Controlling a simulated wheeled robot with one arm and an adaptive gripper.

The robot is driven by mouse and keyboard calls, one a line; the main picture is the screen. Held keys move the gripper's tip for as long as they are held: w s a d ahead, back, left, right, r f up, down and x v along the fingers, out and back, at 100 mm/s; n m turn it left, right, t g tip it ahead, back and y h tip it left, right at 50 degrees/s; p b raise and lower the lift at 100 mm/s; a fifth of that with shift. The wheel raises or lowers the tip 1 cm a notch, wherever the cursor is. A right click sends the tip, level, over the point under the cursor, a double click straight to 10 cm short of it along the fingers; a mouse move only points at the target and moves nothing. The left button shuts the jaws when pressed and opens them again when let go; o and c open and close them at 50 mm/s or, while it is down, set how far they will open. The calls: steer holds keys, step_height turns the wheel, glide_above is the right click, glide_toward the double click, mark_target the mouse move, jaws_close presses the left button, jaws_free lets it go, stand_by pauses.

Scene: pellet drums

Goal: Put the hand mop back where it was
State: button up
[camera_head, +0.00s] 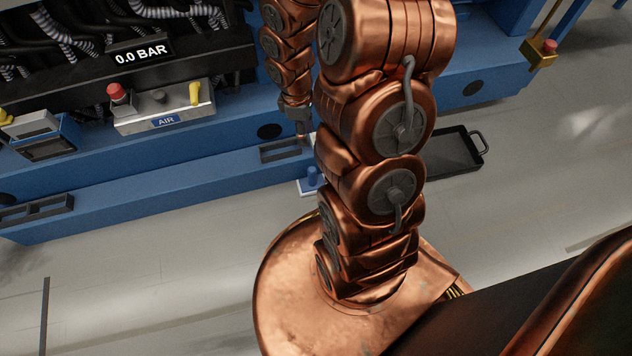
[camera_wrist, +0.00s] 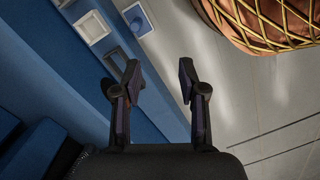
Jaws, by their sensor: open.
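In the head view my gripper (camera_head: 302,128) is above the holder and mop, apart from both.
A black tray with a handle (camera_head: 455,152) lies on the floor right of my arm. A blue machine carries an AIR panel (camera_head: 165,105) with a red button and a 0.0 BAR display (camera_head: 140,54). Another grey holder (camera_head: 38,209) is at the ledge's left. Grey floor in front is clear.

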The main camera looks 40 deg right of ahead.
steer(key=s+a+r+m+g, duration=0.1)
steer(key=s+a+r+m, duration=0.3)
steer(key=s+r, duration=0.5)
steer(key=s+a+r+m+g, duration=0.1)
steer(key=s+a+r+m, duration=0.3)
steer(key=s+a+r, duration=0.5)
steer(key=s, duration=0.3)
steer(key=shift+a+r+y, duration=0.3)
steer(key=shift+y, duration=0.1)
steer(key=shift+s, duration=0.1)
step_height(320, 180, up, 38)
steer(key=w+t+p, duration=0.1)
steer(key=p, duration=3.5)
steer(key=shift+w+d+t, duration=0.15)
steer(key=shift+w+t, duration=0.15)
steer(key=shift+t, duration=0.1)
steer(key=shift+d, duration=0.15)
